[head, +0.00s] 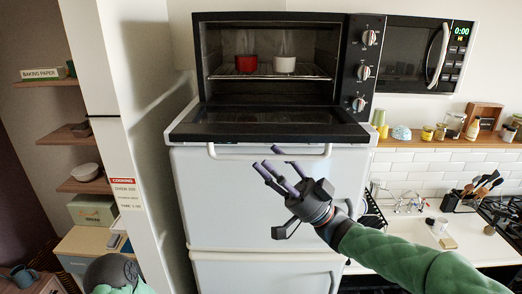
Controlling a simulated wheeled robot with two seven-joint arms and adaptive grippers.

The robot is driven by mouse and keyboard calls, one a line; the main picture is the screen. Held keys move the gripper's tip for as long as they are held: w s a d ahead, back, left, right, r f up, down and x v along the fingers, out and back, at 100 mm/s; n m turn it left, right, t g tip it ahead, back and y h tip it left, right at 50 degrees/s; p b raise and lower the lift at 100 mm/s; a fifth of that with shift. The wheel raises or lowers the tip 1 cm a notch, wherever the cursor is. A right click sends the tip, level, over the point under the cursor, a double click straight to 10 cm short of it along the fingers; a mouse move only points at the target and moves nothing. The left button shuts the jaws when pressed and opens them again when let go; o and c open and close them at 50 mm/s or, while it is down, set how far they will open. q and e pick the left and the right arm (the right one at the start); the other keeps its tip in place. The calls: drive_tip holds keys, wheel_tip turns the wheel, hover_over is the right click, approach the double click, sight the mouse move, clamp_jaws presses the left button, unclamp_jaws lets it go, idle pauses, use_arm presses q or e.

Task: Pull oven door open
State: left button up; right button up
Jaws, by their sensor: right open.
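The black countertop oven (199,60) stands on top of a pale cabinet in the upper middle. Its door (268,131) is folded down, about level, and the inside shows. A pale bar handle (235,155) runs along the door's front edge. My right gripper (276,168) is open and empty, in front of and just below the handle. One finger overlaps the handle in the picture; I cannot tell whether they touch. My left gripper is not in view.
A microwave (408,55) is right of the oven. Below it are a shelf with jars and a counter with a utensil holder (450,201), a cup (439,226) and a hob (501,218). A white wall panel and wooden shelves (83,186) stand left.

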sight(264, 128)
drive_tip(key=shift+x, duration=0.95)
drive_tip(key=shift+w+a+r, duration=0.1)
drive_tip(key=shift+a+r, duration=0.25)
drive_tip(key=shift+r, duration=0.05)
drive_tip(key=shift+d, duration=0.1)
clamp_jaws()
drive_tip(key=r+m+t+p, duration=0.1)
drive_tip(key=r+m+t+h+p, duration=0.1)
drive_tip(key=r+m+t, duration=0.1)
drive_tip(key=r+m+t+h, duration=0.1)
drive_tip(key=r+m, duration=0.1)
drive_tip(key=shift+s+p, duration=0.3)
drive_tip(key=shift+p, duration=0.1)
drive_tip(key=shift+r+m+t+h+p, duration=0.3)
drive_tip(key=shift+r+m+t+h, duration=0.25)
drive_tip(key=shift+m+t, duration=0.35)
drive_tip(key=shift+w, duration=0.1)
drive_tip(key=shift+f, duration=0.1)
